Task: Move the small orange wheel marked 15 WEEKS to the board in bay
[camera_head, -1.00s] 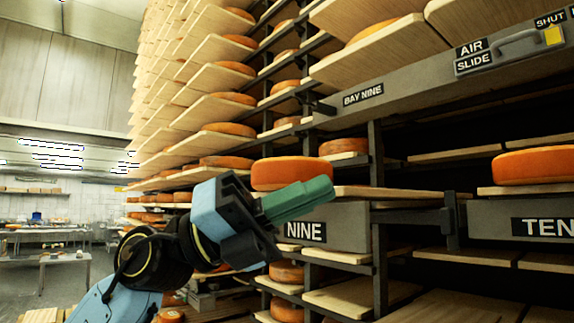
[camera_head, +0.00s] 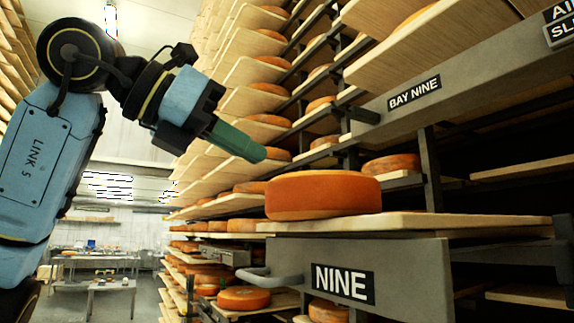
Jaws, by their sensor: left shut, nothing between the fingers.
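An orange cheese wheel (camera_head: 322,196) lies flat on the pale wooden board (camera_head: 430,222) above the label NINE (camera_head: 342,284). No 15 WEEKS mark is readable on it, so I cannot tell whether it is the named wheel. My left gripper (camera_head: 260,154), with green fingers, comes in from the upper left and points down to the right. Its fingers are shut and empty. In the picture the fingertips are above and left of the wheel, apart from it. My right gripper is not in view.
A grey rail (camera_head: 470,80) labelled BAY NINE runs above the board. A grey handle (camera_head: 270,278) sticks out left of the NINE label. Racks with several wheels stand behind. A dark upright post (camera_head: 428,170) stands behind the board. Open floor and tables (camera_head: 95,262) are at left.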

